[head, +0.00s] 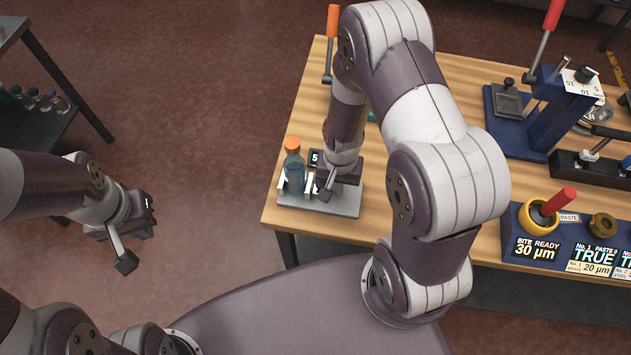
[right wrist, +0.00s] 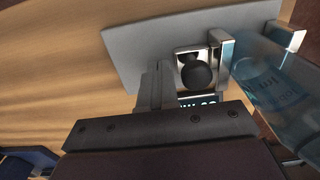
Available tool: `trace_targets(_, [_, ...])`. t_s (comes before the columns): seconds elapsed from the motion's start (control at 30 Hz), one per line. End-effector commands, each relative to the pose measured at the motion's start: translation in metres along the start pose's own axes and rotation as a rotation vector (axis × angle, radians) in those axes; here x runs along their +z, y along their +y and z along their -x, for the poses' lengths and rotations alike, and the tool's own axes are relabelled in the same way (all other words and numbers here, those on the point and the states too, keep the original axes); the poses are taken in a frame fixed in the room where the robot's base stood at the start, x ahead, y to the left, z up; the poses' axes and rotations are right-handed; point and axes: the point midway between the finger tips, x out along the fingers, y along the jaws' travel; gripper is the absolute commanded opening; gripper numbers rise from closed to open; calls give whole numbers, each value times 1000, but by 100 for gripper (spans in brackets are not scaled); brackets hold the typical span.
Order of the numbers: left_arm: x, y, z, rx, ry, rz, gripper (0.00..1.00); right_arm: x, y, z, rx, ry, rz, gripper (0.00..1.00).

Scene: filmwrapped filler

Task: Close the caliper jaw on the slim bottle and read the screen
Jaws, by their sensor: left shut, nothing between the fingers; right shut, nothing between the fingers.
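The slim bottle (head: 294,172), blue-grey with an orange cap, stands upright on the caliper's grey base plate (head: 342,203). In the right wrist view the clear bottle (right wrist: 272,88) is between a near metal jaw (right wrist: 222,44) and a far metal jaw (right wrist: 289,37); I cannot tell whether both touch it. A dark round knob (right wrist: 195,73) sits on the sliding part. My right gripper (right wrist: 156,84) is shut and empty beside this knob. The screen (head: 315,157) is partly hidden by my right gripper; a "5" shows. My left gripper (head: 149,203) is shut and empty, left of the table.
The wooden table (head: 300,110) holds a blue press (head: 560,115) with a red-handled lever at the back right. A blue stand (head: 540,245) with a yellow ring and printed labels is at the right. A dark shelf (head: 40,125) with several bottles stands far left. Open floor lies between.

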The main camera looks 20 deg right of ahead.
Motion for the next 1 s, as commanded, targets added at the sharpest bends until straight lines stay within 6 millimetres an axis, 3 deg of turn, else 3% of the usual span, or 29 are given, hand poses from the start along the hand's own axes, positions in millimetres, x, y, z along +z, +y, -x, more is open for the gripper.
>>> trace_targets(1.0, [0, 0, 0, 0, 0, 0, 0, 0, -10, 0, -1, 1, 0, 0])
